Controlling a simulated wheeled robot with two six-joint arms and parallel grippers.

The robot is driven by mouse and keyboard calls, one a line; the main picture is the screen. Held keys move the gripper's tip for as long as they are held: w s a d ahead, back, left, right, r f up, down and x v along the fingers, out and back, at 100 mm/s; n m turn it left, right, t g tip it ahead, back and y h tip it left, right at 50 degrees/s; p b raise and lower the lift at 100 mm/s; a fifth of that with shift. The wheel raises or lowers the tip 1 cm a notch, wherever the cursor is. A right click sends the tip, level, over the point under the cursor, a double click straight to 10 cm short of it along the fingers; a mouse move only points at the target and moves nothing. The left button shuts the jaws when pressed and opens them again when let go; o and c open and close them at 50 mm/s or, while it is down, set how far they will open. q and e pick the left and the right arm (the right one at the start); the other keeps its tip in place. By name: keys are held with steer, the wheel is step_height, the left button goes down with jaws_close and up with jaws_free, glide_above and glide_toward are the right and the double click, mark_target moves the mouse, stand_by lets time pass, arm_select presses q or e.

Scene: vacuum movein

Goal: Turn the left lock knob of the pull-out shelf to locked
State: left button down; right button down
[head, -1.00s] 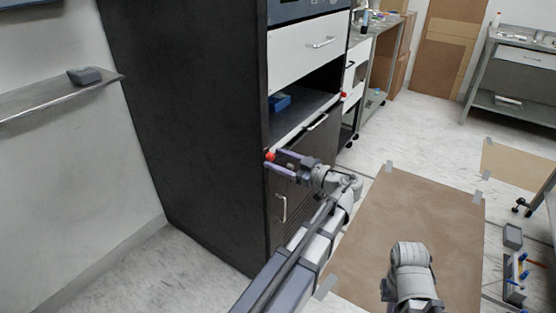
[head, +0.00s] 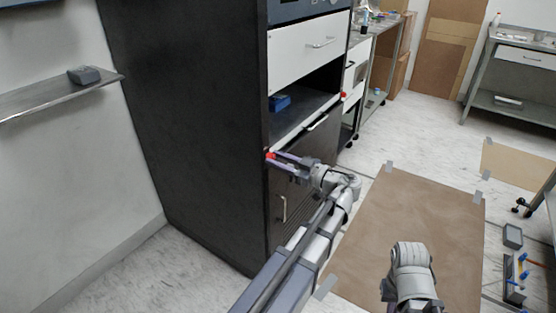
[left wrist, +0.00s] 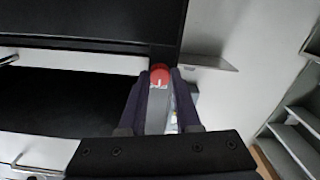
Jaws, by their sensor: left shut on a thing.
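The left lock knob (head: 270,156) is small and red, at the near left front corner of the pull-out shelf (head: 293,136) in the dark cabinet. In the left wrist view the red knob (left wrist: 159,75) shows between the fingertips, with a small pale mark on its face. My left gripper (head: 274,158) is shut on this knob; its fingers (left wrist: 160,85) lie on both sides of it. A second red knob (head: 344,95) is at the shelf's far right corner. My right arm (head: 411,272) shows at the bottom of the head view, but its fingers cannot be made out.
A blue box (head: 279,102) sits inside the open bay above the shelf. A white drawer (head: 305,43) is above, and a dark door with a handle (head: 283,209) is below. A wall shelf (head: 60,95) is at the left. The brown floor mat (head: 400,225) is clear.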

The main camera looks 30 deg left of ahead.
arm_select(q)
steer(key=shift+m, duration=0.4)
steer(key=m, duration=0.8)
steer(key=shift+m, duration=0.3)
steer(key=m, duration=0.4)
steer(key=shift+m, duration=2.2)
steer(key=c, duration=0.6)
jaws_free()
